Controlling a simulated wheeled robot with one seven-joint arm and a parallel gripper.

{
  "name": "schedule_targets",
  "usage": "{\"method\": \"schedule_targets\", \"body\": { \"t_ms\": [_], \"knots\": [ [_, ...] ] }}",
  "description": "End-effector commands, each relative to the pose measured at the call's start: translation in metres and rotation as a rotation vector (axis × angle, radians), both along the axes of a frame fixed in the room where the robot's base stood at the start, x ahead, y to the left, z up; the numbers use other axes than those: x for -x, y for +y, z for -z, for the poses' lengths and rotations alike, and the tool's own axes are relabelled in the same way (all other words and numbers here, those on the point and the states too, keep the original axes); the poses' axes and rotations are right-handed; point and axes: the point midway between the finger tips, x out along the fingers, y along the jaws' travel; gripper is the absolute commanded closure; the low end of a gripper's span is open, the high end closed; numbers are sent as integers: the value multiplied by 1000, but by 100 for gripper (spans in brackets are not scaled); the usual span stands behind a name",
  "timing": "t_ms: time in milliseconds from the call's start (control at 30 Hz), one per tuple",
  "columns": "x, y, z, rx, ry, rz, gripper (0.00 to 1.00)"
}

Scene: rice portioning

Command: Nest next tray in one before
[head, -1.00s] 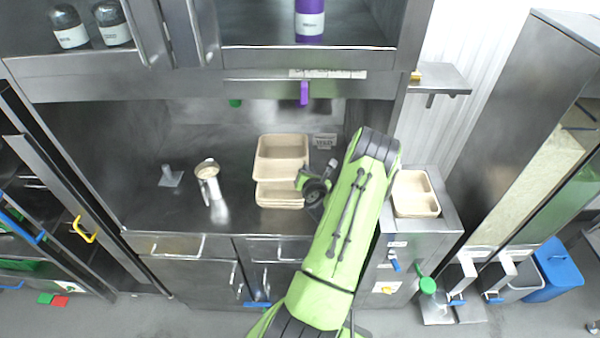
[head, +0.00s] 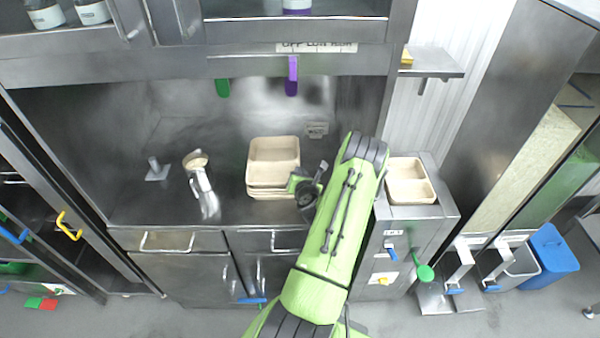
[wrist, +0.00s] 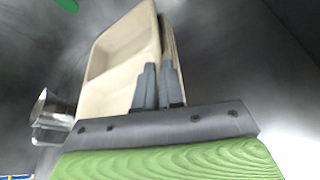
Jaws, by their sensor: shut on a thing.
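A beige tray (head: 274,150) with compartments sits on top of a stack of like trays (head: 268,193) on the steel counter. The layers lie close together, and I cannot tell how fully the top one is seated. My gripper (wrist: 158,75) is shut on the right side of the top tray, which also shows in the wrist view (wrist: 118,62). Another beige tray (head: 408,182) stands apart on the steel unit at the right.
A metal cup-like vessel (head: 199,174) stands on the counter left of the stack, with a small metal stand (head: 156,170) beyond it. An overhead shelf with a purple hook (head: 291,77) hangs above. Counter between vessel and stack is clear.

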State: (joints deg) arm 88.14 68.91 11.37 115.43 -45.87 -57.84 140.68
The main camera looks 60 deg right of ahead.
Motion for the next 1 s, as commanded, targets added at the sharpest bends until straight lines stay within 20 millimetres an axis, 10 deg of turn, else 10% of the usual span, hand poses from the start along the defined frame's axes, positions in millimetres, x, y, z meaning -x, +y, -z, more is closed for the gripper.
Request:
{"method": "schedule_targets", "body": {
  "t_ms": [467, 700, 1000],
  "knots": [
    [0, 1, 17, -4, 3, -3, 100],
    [0, 2, 19, -8, 7, -4, 62],
    [1, 4, 18, -13, 8, -9, 62]
  ]
}}
